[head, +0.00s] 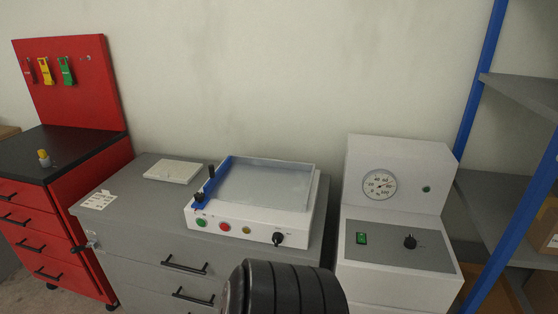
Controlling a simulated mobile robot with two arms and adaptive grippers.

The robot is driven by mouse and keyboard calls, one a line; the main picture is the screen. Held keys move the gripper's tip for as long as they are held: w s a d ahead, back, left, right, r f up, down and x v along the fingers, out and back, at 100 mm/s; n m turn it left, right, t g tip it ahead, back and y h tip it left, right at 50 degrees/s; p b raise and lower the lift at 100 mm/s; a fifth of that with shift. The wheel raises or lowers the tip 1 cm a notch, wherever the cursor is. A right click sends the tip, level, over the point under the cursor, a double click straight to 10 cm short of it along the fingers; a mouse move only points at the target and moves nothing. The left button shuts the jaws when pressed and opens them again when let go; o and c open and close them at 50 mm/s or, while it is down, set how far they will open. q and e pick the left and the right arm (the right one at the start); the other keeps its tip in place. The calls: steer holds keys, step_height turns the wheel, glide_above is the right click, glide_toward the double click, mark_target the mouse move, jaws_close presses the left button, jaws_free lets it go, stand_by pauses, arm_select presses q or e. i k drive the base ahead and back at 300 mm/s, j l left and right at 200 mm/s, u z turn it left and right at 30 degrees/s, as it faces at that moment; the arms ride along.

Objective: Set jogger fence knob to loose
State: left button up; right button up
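The jogger is a white box (259,219) with a shallow pale tray, standing on a grey drawer cabinet. A blue fence (215,184) runs along the tray's left side. A small black knob (199,197) sits at the fence's near end, and a black upright post or handle (211,171) stands farther back on it. Which of these is the fence knob, and its loose or tight setting, I cannot tell. Another black knob (278,239) is on the jogger's front panel, beside green, red and yellow buttons. Neither gripper is in view.
A white machine with a dial gauge (380,185) and a black knob (410,242) stands right. A white pad (174,171) and label card (98,200) lie on the cabinet (145,211). A red tool cart (88,163) is left, blue-post shelving right. My black ribbed arm part fills the bottom middle.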

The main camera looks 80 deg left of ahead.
mark_target(200, 197)
steer(key=u, duration=3.35)
